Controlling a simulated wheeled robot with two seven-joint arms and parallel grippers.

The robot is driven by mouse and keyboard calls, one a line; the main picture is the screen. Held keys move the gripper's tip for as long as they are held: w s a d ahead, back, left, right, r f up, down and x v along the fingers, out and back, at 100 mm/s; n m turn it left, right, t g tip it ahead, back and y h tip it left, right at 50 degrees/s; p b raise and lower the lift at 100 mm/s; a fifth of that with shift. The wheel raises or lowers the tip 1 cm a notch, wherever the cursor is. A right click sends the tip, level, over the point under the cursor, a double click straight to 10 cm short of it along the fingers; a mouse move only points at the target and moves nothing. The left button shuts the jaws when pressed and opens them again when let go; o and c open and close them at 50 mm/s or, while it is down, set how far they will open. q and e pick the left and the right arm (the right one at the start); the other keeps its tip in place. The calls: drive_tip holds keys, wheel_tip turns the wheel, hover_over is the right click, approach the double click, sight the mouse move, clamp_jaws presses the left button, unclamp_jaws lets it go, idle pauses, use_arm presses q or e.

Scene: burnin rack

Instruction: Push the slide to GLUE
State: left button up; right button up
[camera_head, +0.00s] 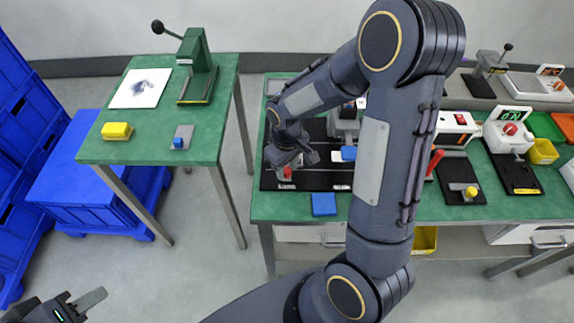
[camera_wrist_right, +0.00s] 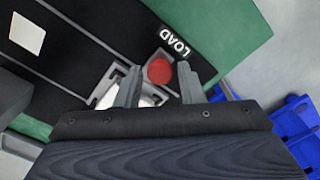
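The slide's red knob (camera_head: 287,172) is at the left end of a black base plate (camera_head: 268,182) on the green bench. In the right wrist view the round red knob (camera_wrist_right: 159,71) sits on a grey carriage, beside the white LOAD label (camera_wrist_right: 174,40). My right gripper (camera_head: 299,163) is at the knob. In the right wrist view its two fingers (camera_wrist_right: 159,82) are apart, one on each side of the knob, with gaps visible. The GLUE label is not readable in either view. My left gripper (camera_head: 78,303) is at the lower left, partly out of frame, far from the slide.
A blue block (camera_head: 323,204) lies at the bench's front edge. A grey fixture with a blue part (camera_head: 348,153) stands right of the knob. My right arm hides the bench middle. A side table (camera_head: 155,146) holds a green press (camera_head: 198,70) and a yellow block (camera_head: 117,131).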

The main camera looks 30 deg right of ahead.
clamp_jaws()
drive_tip(key=s+d, duration=0.1)
drive_tip(key=d, duration=0.1)
drive_tip(key=s+d, duration=0.1)
drive_tip(key=d, duration=0.1)
drive_tip(key=s+d, duration=0.2)
drive_tip(key=shift+d, duration=0.25)
drive_tip(key=shift+w, duration=0.1)
drive_tip(key=shift+o, duration=1.7)
unclamp_jaws()
drive_tip(key=shift+r, duration=0.1)
wheel_tip(320, 180, up, 8)
drive_tip(key=shift+c, duration=0.2)
